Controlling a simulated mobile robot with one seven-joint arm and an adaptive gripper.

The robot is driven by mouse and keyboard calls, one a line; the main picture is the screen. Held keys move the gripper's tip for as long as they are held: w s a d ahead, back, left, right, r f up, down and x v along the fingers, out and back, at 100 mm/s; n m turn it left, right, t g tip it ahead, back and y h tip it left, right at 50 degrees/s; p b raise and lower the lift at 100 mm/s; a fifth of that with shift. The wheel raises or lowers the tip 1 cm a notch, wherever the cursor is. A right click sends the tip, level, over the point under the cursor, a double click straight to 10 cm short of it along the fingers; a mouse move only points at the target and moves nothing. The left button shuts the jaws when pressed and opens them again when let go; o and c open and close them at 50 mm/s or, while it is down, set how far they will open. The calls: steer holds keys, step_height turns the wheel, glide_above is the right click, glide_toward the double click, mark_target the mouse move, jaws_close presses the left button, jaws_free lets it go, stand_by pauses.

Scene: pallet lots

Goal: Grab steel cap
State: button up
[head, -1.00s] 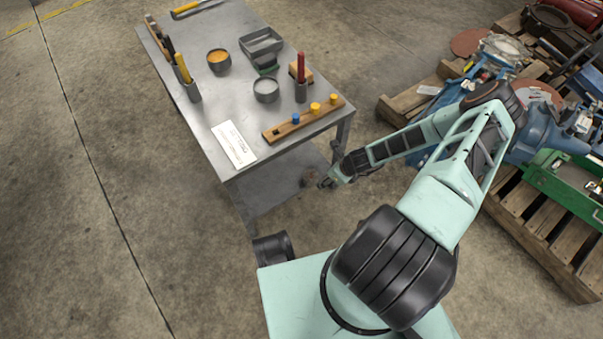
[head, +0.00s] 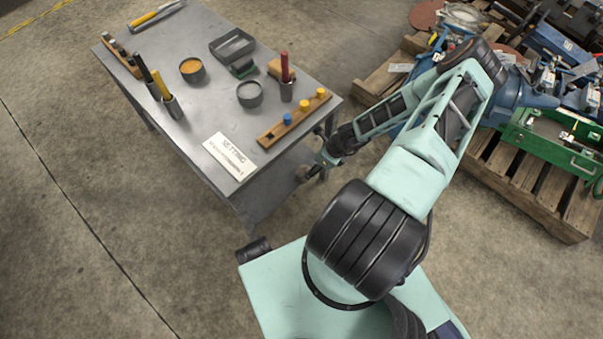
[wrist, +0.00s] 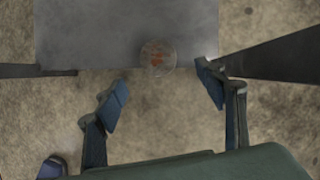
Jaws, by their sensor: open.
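A small round, rust-marked metal piece, which looks like the steel cap (wrist: 157,57), lies at the front edge of the table's lower shelf (wrist: 80,40) in the wrist view. In the head view the cap (head: 303,172) shows as a small brownish shape low beside the table's near right leg. My gripper (wrist: 163,82) is open and empty, with its fingers apart on either side, short of the cap in the picture. In the head view my gripper (head: 316,170) is beside the cap, below tabletop height. Whether a finger touches the cap cannot be told.
Above the shelf, the steel tabletop (head: 215,120) holds cups, a grey tray (head: 232,46), a wooden peg rack (head: 293,120), handled tools and a lettered card (head: 230,156). Loaded pallets (head: 540,190) stand at the right. Floor is clear at the left.

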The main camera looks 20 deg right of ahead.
mark_target(304, 171)
steer(key=b+x, duration=0.1)
steer(key=x, duration=0.3)
steer(key=shift+f, duration=0.15)
steer(key=shift+a+b+x, duration=0.1)
steer(key=shift+b+x, duration=0.75)
steer(key=shift+x, duration=0.5)
steer(key=shift+a+b+x, duration=0.15)
steer(key=shift+b+x, duration=0.65)
steer(key=shift+x, duration=0.6)
steer(key=shift+w, duration=0.2)
steer(key=shift+r, duration=0.2)
steer(key=c, duration=1.5)
steer(key=shift+o, duration=0.2)
steer(key=shift+r, duration=0.1)
